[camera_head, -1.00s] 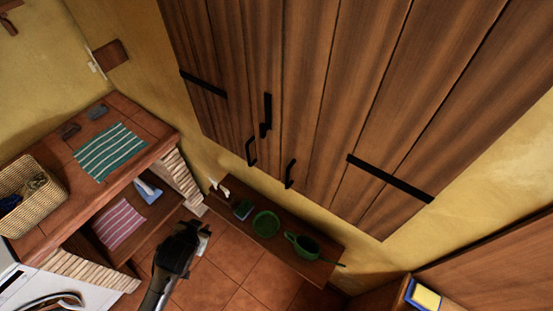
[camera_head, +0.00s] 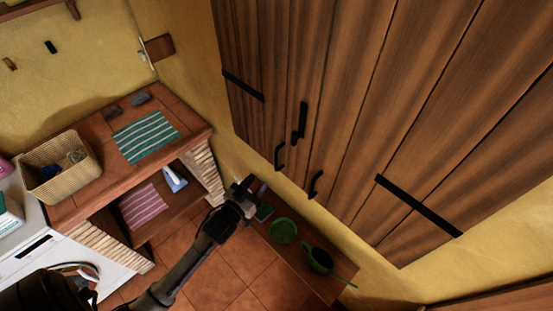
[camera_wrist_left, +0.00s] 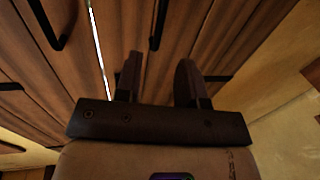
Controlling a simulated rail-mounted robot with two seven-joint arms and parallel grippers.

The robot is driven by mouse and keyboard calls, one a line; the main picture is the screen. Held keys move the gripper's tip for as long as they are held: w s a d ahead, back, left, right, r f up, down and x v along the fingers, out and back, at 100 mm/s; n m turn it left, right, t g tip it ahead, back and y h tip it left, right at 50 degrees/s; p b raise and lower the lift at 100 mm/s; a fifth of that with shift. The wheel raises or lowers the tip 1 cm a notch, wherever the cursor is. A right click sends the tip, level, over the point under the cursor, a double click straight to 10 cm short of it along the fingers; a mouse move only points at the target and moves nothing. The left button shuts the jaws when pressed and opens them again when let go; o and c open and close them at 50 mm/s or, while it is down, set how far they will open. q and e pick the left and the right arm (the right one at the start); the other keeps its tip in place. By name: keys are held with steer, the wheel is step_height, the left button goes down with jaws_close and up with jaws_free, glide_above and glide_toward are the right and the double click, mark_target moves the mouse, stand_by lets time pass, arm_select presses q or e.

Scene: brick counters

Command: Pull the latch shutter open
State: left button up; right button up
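The brown wooden shutter (camera_head: 345,130) hangs on the yellow wall in the head view. A black latch (camera_head: 301,120) sits near the seam, with a left handle (camera_head: 279,157) and a right handle (camera_head: 315,184) below it. My left gripper (camera_head: 246,188) is below and left of the handles, apart from them. In the left wrist view its two fingers (camera_wrist_left: 157,82) are spread, with nothing held between them. That view faces the shutter planks, with a black handle (camera_wrist_left: 45,25) at upper left, another black fitting (camera_wrist_left: 158,25) above the fingers, and a bright seam (camera_wrist_left: 97,45). My right gripper is not in view.
A shelf (camera_head: 300,273) with a green plate (camera_head: 283,231) and a green pan (camera_head: 319,261) lies below the shutter. A brick counter (camera_head: 95,185) at left holds a striped cloth (camera_head: 146,136) and a basket (camera_head: 62,166). Tiled floor lies between them.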

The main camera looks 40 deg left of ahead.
mark_target(276, 169)
arm_select(q)
steer(key=w, duration=0.3)
steer(key=w+a, duration=0.1)
steer(key=w, duration=0.3)
steer(key=w+p, duration=0.1)
steer(key=w, duration=0.3)
steer(key=shift+a, duration=0.15)
steer(key=shift+c, duration=0.2)
jaws_close()
